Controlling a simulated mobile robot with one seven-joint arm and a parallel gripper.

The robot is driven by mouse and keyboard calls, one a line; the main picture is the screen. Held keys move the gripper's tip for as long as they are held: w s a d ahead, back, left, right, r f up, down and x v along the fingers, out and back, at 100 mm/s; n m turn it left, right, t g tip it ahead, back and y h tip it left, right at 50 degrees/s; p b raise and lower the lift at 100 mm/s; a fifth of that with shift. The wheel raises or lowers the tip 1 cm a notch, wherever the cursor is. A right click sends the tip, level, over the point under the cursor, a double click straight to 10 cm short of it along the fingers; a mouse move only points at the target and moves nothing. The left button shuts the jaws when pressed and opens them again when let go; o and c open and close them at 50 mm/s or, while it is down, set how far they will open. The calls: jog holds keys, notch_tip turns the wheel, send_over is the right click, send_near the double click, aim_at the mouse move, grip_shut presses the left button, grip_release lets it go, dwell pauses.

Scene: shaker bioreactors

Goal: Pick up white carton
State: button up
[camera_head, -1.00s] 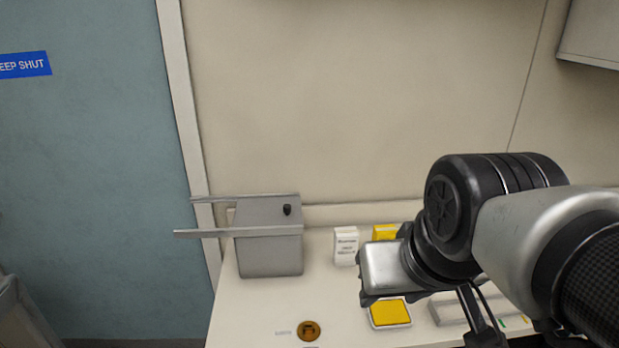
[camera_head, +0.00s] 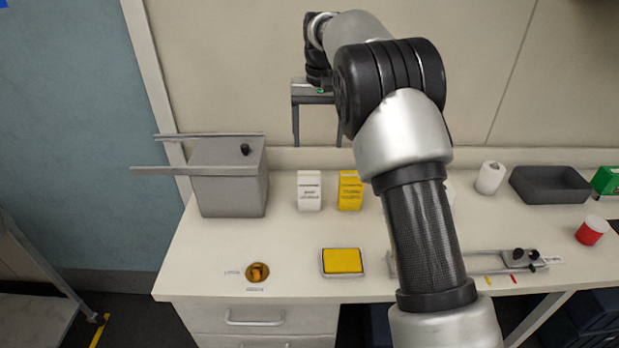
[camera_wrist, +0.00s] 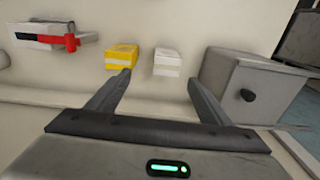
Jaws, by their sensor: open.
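The white carton (camera_head: 309,191) stands upright on the bench, between the grey box and the yellow carton (camera_head: 350,191), with dark print on its front. In the wrist view the white carton (camera_wrist: 167,62) appears between the directions of the two fingers, beyond their tips, with the yellow carton (camera_wrist: 121,57) beside it near one fingertip. My gripper (camera_head: 317,142) is open and empty, fingers pointing down, above the two cartons near the back wall. In the wrist view my gripper (camera_wrist: 157,80) shows both fingers spread with nothing between them.
A grey box (camera_head: 228,185) with protruding rails stands left of the white carton. In front lie a yellow-topped pad (camera_head: 343,261) and a round amber item (camera_head: 257,272). A white roll (camera_head: 490,178), dark tray (camera_head: 550,185) and red-banded jar (camera_head: 591,230) are at the right.

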send_over(310, 175)
jog(key=shift+g, duration=0.3)
notch_tip(310, 175, down, 5)
jog(key=shift+a, duration=0.1)
notch_tip(310, 175, down, 11)
jog(key=shift+r, duration=0.1)
jog(key=shift+f, duration=3.05)
jog(key=c, duration=1.2)
jog(key=shift+r, duration=0.1)
